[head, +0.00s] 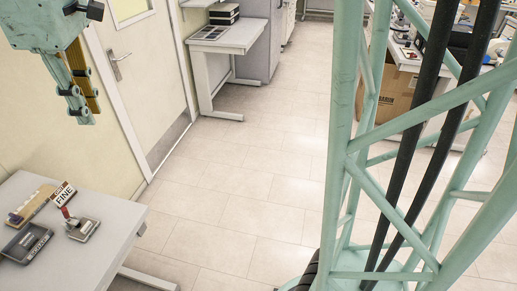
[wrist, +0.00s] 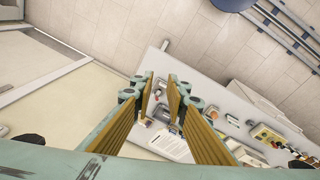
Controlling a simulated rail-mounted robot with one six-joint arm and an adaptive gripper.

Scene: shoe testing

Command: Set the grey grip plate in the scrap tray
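My gripper (head: 82,108) hangs at the top left of the head view, high above and beyond the near table. In the wrist view my gripper (wrist: 162,88) has its two yellow-padded fingers apart with nothing held between them. A small grey plate with a red knob (head: 83,229) lies on the near table; I cannot tell whether it is the grip plate. A dark grey shallow tray-like thing (head: 26,242) lies left of it; I cannot tell whether it is the scrap tray. In the wrist view, the table items are small and partly hidden by the fingers.
A door (head: 133,75) is behind my gripper. A far desk (head: 235,38) stands by the wall. The floor between is clear.

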